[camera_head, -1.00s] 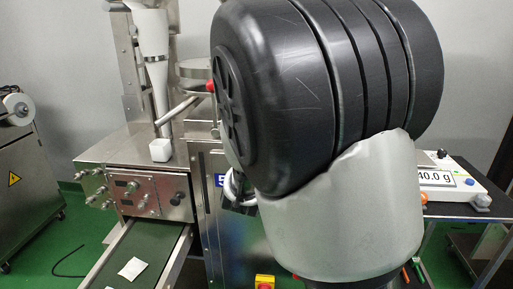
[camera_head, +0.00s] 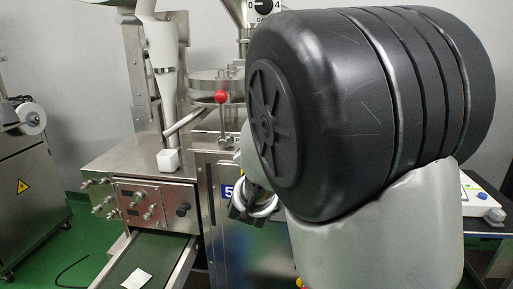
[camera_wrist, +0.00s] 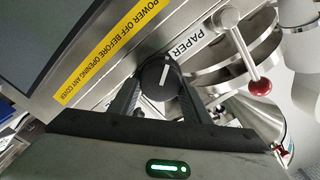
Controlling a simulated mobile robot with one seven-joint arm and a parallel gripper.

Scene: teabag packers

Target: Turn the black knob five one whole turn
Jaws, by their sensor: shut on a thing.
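The black knob (camera_wrist: 155,76) is a round dial with a white pointer line, on the steel machine panel beside the "PAPER" label (camera_wrist: 190,42) in the wrist view. My gripper (camera_wrist: 160,84) is shut on it, one dark finger on each side. The pointer line runs nearly upright in that picture, leaning slightly. In the head view my arm covers the knob. Part of my gripper (camera_head: 247,208) shows beside the blue "5" plate (camera_head: 228,191) there.
A red-ball lever (camera_head: 221,97) stands on the machine near my arm; its ball also shows in the wrist view (camera_wrist: 260,87). A white cube (camera_head: 168,160) sits on the steel top. A conveyor (camera_head: 150,262) slopes down at lower left. A scale (camera_head: 481,203) is at right.

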